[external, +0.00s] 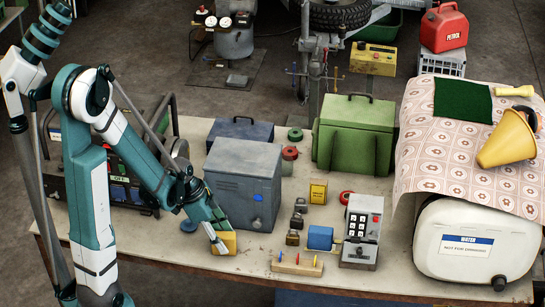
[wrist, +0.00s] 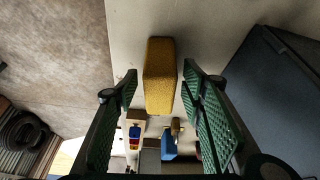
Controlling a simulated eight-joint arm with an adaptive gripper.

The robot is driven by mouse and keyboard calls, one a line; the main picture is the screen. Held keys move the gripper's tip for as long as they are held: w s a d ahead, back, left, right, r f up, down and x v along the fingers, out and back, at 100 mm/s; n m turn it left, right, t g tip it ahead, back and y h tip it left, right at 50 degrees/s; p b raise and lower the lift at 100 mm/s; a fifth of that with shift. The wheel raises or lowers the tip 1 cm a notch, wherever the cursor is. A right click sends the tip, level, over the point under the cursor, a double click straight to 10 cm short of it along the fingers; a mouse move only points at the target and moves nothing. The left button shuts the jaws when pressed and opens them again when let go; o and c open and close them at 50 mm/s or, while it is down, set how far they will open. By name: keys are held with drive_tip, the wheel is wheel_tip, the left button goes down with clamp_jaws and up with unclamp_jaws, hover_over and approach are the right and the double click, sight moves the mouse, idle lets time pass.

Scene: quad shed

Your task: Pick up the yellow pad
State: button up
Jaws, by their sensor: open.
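The yellow pad (external: 228,240) is a small, rough, sponge-like block on the pale workbench (external: 185,240), near its front edge and in front of the grey metal box. In the wrist view the pad (wrist: 159,72) appears upright in the picture, centred between the two green ribbed fingers. My gripper (external: 217,243) is down at the pad, and its fingers partly cover the pad's left side in the external view. The wrist view shows my gripper (wrist: 161,88) open, with a narrow gap between the pad and each finger.
The grey metal box (external: 243,180) stands close behind the pad. Bare bench surrounds the pad's front.

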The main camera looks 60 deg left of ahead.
drive_tip(key=shift+w+d+f, duration=0.1)
drive_tip(key=shift+w+f, duration=0.05)
drive_tip(key=shift+f, duration=0.3)
idle(0.3)
drive_tip(key=c, duration=0.8)
